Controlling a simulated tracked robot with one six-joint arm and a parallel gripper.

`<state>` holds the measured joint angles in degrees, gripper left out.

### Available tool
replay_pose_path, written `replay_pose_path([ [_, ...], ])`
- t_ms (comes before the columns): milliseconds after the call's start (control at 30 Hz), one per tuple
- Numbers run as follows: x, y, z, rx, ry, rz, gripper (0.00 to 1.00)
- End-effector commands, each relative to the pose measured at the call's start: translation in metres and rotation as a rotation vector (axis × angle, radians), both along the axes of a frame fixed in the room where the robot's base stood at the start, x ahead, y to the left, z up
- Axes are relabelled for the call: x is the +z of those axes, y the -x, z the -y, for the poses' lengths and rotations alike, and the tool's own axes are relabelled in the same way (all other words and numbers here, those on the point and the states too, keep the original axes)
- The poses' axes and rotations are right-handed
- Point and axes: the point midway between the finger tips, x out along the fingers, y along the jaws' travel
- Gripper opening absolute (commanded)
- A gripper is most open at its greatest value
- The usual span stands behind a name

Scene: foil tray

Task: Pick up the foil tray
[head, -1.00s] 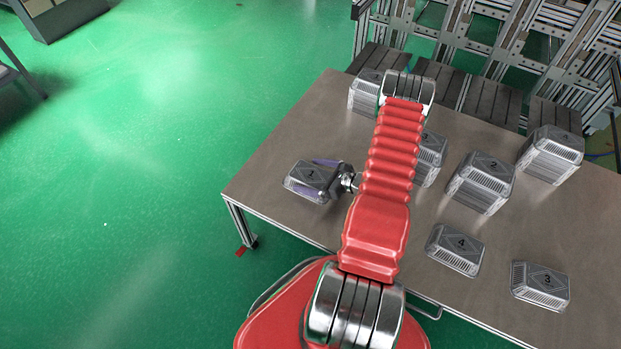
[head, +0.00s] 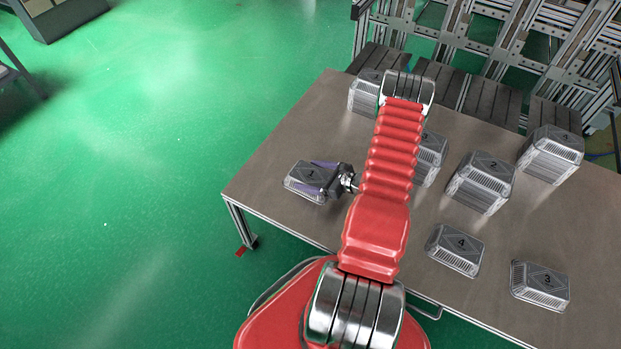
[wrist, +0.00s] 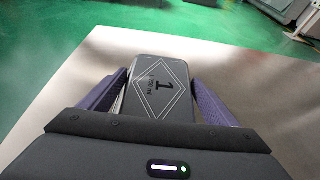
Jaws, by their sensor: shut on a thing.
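The foil tray (head: 308,176), with a dark lid marked 1, is at the left part of the table. My gripper (head: 322,180) reaches it from the right, with its purple fingers closed along the tray's two sides. In the wrist view the lid of the foil tray (wrist: 160,82) shows between the two fingers of my gripper (wrist: 160,100). The tray looks level and low at the table; I cannot tell whether it touches the surface. Its near end is hidden behind the gripper body.
Several similar trays stand on the table (head: 270,200): one marked 4 (head: 456,251), one marked 3 (head: 541,286), a taller one marked 2 (head: 482,182), and another at the right (head: 551,156). Others are partly behind my arm. The table's left edge is near the held tray.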

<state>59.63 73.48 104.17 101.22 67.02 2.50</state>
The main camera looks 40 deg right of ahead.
Motion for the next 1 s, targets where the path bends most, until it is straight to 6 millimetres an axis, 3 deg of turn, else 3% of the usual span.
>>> replay_pose_path([
  [533, 0.010, 0.000, 0.000, 0.001, 0.002, 0.001, 0.61],
  [1000, 0.072, 0.000, 0.000, 0.000, 0.002, 0.001, 0.61],
])
